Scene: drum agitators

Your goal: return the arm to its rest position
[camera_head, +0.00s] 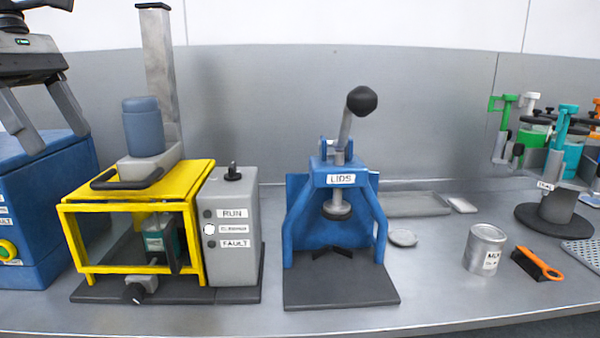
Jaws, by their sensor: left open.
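My left gripper (38,118) is at the upper left, in front of and above the blue cabinet (65,195). Its two grey fingers point down and stand apart, with nothing between them. The arm above it is cut off by the picture's edge. My right gripper does not show.
A yellow-framed agitator (180,172) with a grey control box (235,265) stands right of the cabinet. A blue lid press (300,230) is in the middle. A metal can (480,245), a small lid (403,238), an orange-handled tool (538,263) and a colourful rack (560,212) are at right.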

